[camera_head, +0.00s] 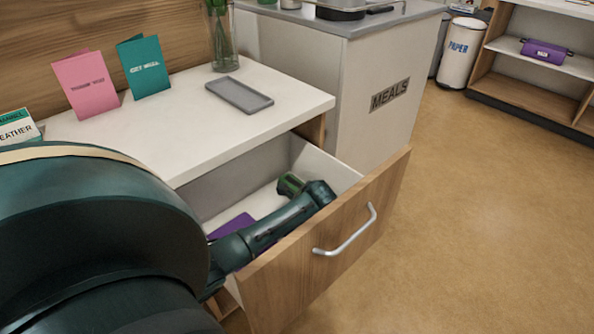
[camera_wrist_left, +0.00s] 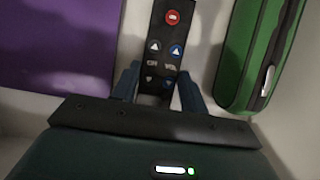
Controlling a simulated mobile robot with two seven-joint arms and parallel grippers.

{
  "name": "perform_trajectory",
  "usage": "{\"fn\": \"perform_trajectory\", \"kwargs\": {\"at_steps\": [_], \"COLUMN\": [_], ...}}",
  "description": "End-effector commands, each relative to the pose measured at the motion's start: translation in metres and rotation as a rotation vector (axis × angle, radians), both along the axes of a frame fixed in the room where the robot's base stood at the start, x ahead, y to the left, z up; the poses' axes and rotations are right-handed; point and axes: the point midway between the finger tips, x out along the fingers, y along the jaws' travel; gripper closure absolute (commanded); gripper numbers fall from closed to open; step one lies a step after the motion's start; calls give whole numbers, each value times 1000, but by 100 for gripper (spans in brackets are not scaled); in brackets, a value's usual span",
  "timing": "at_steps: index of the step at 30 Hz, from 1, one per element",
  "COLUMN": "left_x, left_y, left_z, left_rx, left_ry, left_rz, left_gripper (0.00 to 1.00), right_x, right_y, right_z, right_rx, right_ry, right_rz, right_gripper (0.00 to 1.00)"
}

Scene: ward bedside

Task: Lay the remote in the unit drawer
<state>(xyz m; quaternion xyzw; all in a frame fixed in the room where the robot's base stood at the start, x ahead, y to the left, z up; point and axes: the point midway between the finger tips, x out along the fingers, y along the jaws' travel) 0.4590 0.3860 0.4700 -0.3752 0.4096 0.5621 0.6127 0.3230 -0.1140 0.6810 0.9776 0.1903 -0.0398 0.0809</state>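The unit drawer (camera_head: 338,250) is pulled open, its wooden front with a silver handle standing out from the white-topped bedside unit. My left arm reaches over the drawer in the head view, where its fingers are hidden. In the left wrist view my left gripper (camera_wrist_left: 160,75) has one finger on each side of the dark remote (camera_wrist_left: 165,45), which has a red button and several others. The fingers are very close to its edges; whether they press on it is unclear. Whether the remote touches the drawer floor is also unclear. My right gripper is not in view.
In the drawer, a purple flat item (camera_wrist_left: 60,45) lies left of the remote and a green zipped case (camera_wrist_left: 257,50) lies right. The unit top (camera_head: 185,133) holds a grey tray (camera_head: 239,95), pink and teal cards, and a vase. A MEALS cabinet (camera_head: 385,60) stands beyond.

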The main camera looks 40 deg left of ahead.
Motion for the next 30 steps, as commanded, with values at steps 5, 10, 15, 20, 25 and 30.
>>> {"fn": "perform_trajectory", "kwargs": {"at_steps": [5, 10, 15, 20, 25, 30], "left_x": [0, 0, 0, 0, -1, -2], "left_y": [0, 0, 0, -7, -18, -26], "left_z": [0, 0, 2, 21, 49, 66], "left_rx": [0, 0, 0, 1, 1, 0], "left_ry": [0, 0, 0, -3, -2, -1], "left_rz": [0, 0, 0, -1, -1, 0], "left_gripper": [42, 35, 35, 35, 35, 35], "right_x": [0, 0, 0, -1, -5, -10], "right_y": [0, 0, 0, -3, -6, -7], "right_z": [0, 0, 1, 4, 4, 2], "right_rx": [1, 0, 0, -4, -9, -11], "right_ry": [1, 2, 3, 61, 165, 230], "right_rz": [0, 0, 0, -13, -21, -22], "right_gripper": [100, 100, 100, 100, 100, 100]}}
